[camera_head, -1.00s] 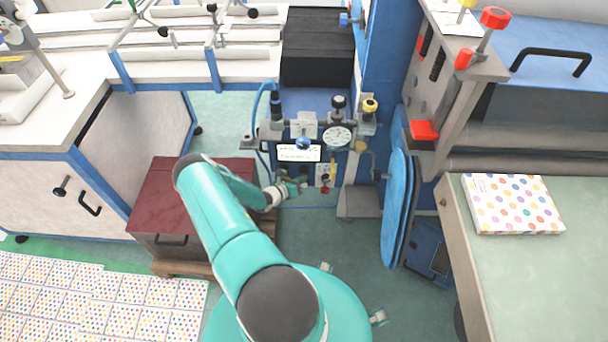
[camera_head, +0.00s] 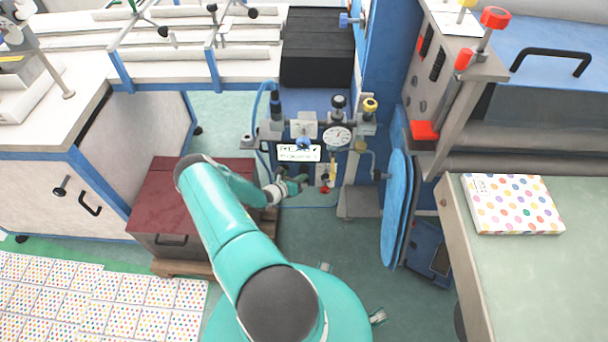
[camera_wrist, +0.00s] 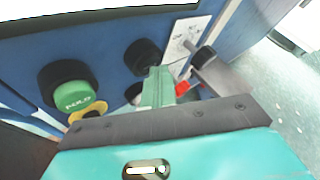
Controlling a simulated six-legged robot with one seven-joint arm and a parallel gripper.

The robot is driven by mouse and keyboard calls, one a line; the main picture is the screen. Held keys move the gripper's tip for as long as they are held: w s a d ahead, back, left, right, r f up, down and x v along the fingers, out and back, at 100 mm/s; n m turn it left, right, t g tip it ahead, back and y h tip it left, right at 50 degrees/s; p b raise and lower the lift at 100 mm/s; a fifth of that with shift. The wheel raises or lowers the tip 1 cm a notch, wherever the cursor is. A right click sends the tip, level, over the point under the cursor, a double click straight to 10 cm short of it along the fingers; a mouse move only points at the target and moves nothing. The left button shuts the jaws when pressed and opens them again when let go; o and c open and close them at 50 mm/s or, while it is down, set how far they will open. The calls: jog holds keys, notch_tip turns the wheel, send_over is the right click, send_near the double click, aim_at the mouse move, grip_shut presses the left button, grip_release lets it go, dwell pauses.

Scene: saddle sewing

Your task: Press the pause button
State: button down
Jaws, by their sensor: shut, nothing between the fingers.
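My gripper (camera_wrist: 160,90) is shut and empty, with its green fingers pointing at the blue control panel (camera_wrist: 110,45) in the wrist view. A round green button (camera_wrist: 74,96) with partly legible lettering sits to the left of the fingers. Beside it is a yellow-ringed control (camera_wrist: 88,111), partly hidden by my gripper. A black round knob (camera_wrist: 142,56) is just above the fingertips. A red part (camera_wrist: 182,88) shows right behind the fingers. I cannot tell which control is the pause button. In the head view my gripper (camera_head: 303,183) is just below the panel's display (camera_head: 298,153).
A gauge (camera_head: 337,137) and valves stand above the panel. A dark red box (camera_head: 165,195) is at the left of my arm, and a blue padded part (camera_head: 396,210) is to the right. A dotted box (camera_head: 512,203) lies on the right table.

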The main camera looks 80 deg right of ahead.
jog(key=shift+a, duration=0.1)
jog(key=shift+s+a, duration=0.15)
jog(key=shift+a, duration=0.65)
jog(key=shift+s+a, duration=0.2)
jog(key=shift+a, duration=0.6)
jog(key=shift+s+a, duration=0.2)
jog(key=shift+a, duration=0.65)
jog(key=shift+s+a, duration=0.2)
jog(key=shift+a, duration=0.6)
